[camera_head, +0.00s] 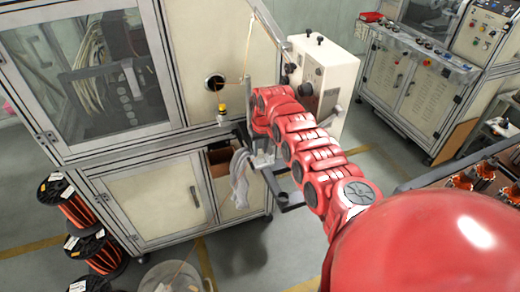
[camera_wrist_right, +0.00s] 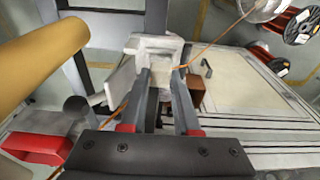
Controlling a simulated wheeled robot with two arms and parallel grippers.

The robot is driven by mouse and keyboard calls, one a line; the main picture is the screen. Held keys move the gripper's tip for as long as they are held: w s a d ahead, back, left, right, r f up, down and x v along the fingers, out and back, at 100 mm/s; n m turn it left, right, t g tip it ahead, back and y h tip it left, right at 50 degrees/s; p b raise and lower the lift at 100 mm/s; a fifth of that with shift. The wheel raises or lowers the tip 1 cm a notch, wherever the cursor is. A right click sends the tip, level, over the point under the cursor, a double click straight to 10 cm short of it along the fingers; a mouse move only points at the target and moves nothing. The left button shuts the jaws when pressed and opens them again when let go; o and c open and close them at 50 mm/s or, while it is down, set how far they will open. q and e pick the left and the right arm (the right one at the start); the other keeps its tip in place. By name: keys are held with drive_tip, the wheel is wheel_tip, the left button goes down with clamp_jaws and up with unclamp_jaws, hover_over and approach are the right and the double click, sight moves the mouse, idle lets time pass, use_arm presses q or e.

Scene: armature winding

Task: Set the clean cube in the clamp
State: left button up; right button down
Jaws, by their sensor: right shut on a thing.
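My right gripper (camera_head: 263,158) is beside the front of the pale machine, at the end of my red arm. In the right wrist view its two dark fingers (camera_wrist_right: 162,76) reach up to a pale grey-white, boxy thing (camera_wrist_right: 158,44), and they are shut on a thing. I cannot tell for sure whether this is the clean cube. A pale, drooping thing (camera_head: 240,180) hangs beside the gripper in the head view. My left gripper is not in view.
A thin copper-coloured wire (camera_wrist_right: 212,43) runs close past the fingers. A tan cylinder (camera_wrist_right: 40,55) is near at upper left in the wrist view. Wire spools (camera_head: 68,205) stand on the floor at left. A white control box (camera_head: 325,80) stands behind my arm.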

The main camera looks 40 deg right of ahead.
drive_tip(key=shift+f, duration=0.1)
drive_tip(key=shift+f+b, duration=0.5)
drive_tip(key=shift+f, duration=0.35)
drive_tip(key=c, duration=0.6)
unclamp_jaws()
drive_tip(key=shift+o, duration=0.2)
drive_tip(key=shift+d+r+b, duration=0.1)
drive_tip(key=shift+r+b, duration=0.2)
drive_tip(key=shift+r, duration=0.2)
wheel_tip(320, 180, up, 16)
drive_tip(key=s+a+b, duration=0.1)
drive_tip(key=s+b, duration=0.1)
drive_tip(key=b, duration=0.4)
drive_tip(key=shift+s, duration=0.2)
